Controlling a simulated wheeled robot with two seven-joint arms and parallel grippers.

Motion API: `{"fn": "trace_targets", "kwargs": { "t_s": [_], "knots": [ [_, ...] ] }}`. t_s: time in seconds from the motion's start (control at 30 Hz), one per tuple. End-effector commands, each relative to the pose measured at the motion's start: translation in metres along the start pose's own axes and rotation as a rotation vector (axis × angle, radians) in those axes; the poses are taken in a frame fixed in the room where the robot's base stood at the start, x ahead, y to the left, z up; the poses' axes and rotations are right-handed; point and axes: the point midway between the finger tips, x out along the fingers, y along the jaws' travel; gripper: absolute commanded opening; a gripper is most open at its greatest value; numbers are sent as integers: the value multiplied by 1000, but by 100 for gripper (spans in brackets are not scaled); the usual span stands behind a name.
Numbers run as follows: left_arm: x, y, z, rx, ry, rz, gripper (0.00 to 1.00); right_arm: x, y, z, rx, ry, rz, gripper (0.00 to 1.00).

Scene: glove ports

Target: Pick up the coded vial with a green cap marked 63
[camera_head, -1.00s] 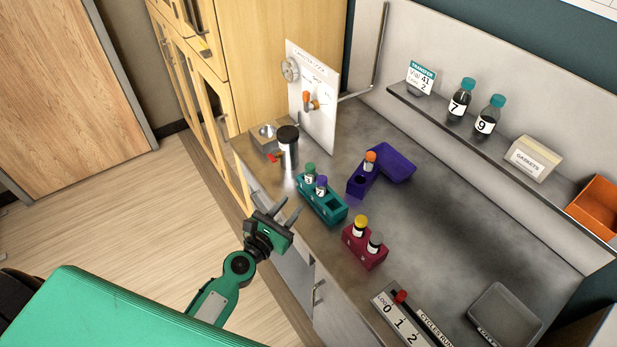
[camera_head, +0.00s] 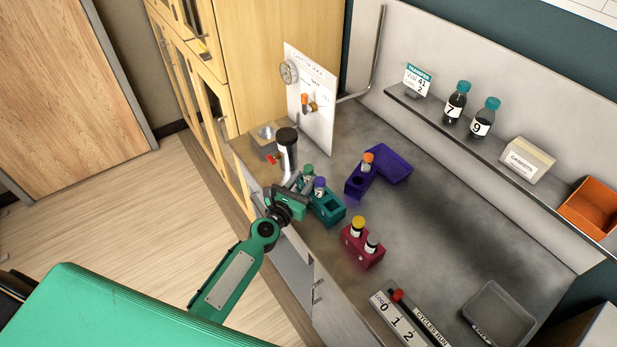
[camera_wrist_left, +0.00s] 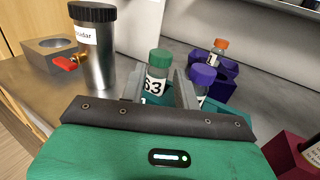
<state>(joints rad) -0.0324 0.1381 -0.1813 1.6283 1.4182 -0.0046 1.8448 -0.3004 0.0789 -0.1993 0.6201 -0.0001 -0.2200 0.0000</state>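The green-capped vial (camera_head: 308,172) stands upright in the teal rack (camera_head: 332,213). In the left wrist view its label (camera_wrist_left: 155,84) reads 63. A purple-capped vial (camera_head: 319,187) stands beside it in the same rack and also shows in the left wrist view (camera_wrist_left: 203,79). My left gripper (camera_head: 300,184) is at the rack's near left end. In the left wrist view its two fingers (camera_wrist_left: 160,82) are apart, one on each side of the green-capped vial, seemingly not closed on it. The vial's lower part is hidden. My right gripper is not in view.
A dark-lidded canister (camera_head: 288,150) stands close behind my left gripper. A purple rack (camera_head: 356,183) holds an orange-capped vial (camera_head: 367,161). A grey tray (camera_head: 498,318) lies at the front right; the bench middle is clear.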

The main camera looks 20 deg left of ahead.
Motion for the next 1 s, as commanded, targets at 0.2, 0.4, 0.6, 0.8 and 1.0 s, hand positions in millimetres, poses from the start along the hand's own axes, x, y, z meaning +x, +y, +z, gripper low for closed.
{"fn": "trace_targets", "kwargs": {
  "t_s": [0.2, 0.4, 0.6, 0.8, 1.0],
  "knots": [
    [30, 2, 7, 2, -2, 0, 31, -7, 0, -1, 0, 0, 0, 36],
    [41, 2, 7, 1, -1, 0, 31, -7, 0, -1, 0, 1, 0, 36],
    [41, 2, 6, 0, -1, 0, 31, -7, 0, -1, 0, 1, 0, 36],
    [41, 2, 7, 0, -1, 1, 4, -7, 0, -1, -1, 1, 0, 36],
    [41, 1, 7, 0, -1, 0, 4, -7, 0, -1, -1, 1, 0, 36]
  ]
}}
